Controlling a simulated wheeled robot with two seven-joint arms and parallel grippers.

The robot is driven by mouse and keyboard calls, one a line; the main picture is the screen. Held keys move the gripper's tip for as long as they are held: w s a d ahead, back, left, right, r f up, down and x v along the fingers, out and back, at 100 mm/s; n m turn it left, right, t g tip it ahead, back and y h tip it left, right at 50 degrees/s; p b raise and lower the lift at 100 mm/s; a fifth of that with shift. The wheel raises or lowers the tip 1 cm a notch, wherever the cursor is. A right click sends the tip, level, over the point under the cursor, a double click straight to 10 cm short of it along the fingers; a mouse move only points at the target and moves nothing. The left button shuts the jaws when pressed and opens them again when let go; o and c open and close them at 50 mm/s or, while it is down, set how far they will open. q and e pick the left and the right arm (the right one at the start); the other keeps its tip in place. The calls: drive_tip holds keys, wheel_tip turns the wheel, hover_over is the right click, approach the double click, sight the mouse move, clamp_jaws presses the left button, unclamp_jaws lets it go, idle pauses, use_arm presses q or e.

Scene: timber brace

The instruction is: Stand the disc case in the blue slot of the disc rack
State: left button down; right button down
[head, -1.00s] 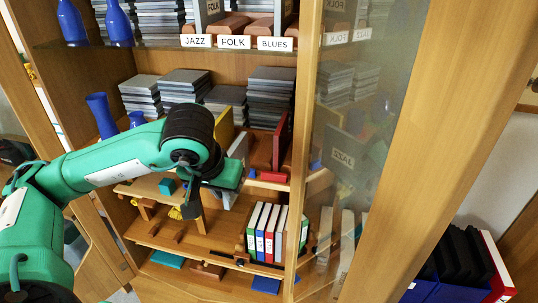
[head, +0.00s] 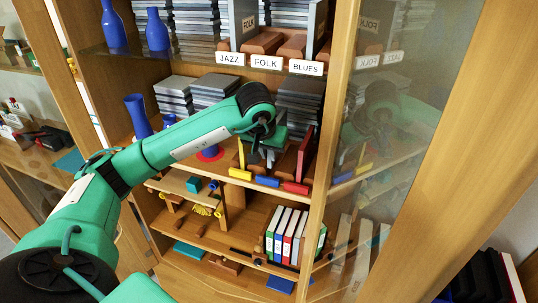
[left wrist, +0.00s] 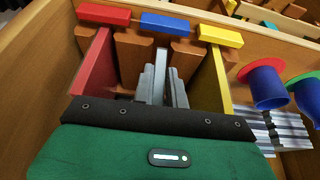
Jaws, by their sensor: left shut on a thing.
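The disc rack stands on the middle shelf, with a yellow tab (head: 240,174), a blue tab (head: 267,181) and a red tab (head: 296,188) along its front. A yellow upright piece (head: 241,155) stands behind the yellow tab and a red one (head: 305,155) behind the red. My left gripper (left wrist: 163,88) is between these two pieces, shut on a thin grey disc case (left wrist: 160,65) seen nearly edge-on. The case lines up with the blue tab (left wrist: 165,25) in the left wrist view. Whether its bottom touches the rack is hidden. My right gripper is not in view.
Stacks of grey cases (head: 213,90) and a blue vase (head: 137,115) stand on the same shelf. The shelf above carries labelled brown racks (head: 265,42). Binders (head: 288,235) stand below. A glass door (head: 400,120) is open at the right.

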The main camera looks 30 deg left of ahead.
sight(269, 163)
use_arm(q)
drive_tip(key=shift+w+f, duration=0.2)
drive_tip(key=shift+f, duration=0.05)
drive_tip(key=shift+f+p, duration=0.85)
drive_tip(key=shift+f, duration=0.7)
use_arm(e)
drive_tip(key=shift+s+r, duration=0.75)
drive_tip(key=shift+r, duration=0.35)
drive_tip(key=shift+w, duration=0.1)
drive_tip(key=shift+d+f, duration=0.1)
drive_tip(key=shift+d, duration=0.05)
